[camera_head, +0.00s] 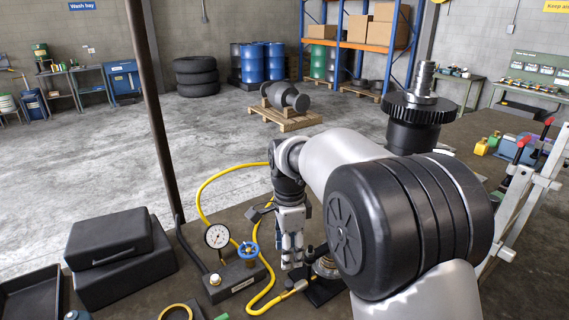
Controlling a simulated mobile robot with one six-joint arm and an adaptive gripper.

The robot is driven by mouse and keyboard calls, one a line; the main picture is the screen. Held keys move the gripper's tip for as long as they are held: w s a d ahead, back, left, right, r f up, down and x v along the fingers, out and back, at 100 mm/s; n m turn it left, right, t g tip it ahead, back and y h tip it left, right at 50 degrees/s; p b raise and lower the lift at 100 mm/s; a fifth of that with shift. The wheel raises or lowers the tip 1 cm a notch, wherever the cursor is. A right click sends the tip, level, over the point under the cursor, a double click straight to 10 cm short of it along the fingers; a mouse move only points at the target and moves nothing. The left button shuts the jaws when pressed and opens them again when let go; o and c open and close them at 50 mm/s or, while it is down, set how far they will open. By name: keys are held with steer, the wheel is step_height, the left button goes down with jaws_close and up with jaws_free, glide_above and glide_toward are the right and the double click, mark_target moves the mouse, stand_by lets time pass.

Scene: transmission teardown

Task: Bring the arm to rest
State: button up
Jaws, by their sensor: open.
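My gripper (291,252) hangs from my arm over the near bench, pointing down, with its jaws open. No object shows between the fingers. My arm is bent and its large elbow joint fills the right middle of the view. A black stand with a metal part (325,267) sits just right of the fingers, partly hidden behind my arm. A gear on a shaft (417,105) stands upright behind my arm at the upper right.
A pressure gauge (217,236) and a blue valve wheel (248,250) stand on a block left of my gripper. A yellow hose (212,182) loops around them. Black cases (118,255) lie at the left. A white frame with red-handled clamps (521,195) stands at the right.

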steer(key=s+d+r+n+t, duration=0.1)
steer(key=s+d+r+n, duration=0.35)
steer(key=s, duration=0.25)
steer(key=s+d+r+n+t, duration=0.1)
steer(key=s+d+r+n, duration=0.3)
steer(key=s, duration=0.4)
steer(key=s+d+f+n+t, duration=0.1)
steer(key=s+d+n, duration=0.1)
steer(key=s, duration=0.5)
steer(key=s+d+f+n+t+b, duration=0.1)
steer(key=s+d+n, duration=0.1)
steer(key=s+n, duration=0.3)
steer(key=shift+s+t, duration=0.3)
steer(key=shift+s, duration=0.9)
steer(key=shift+d, duration=0.1)
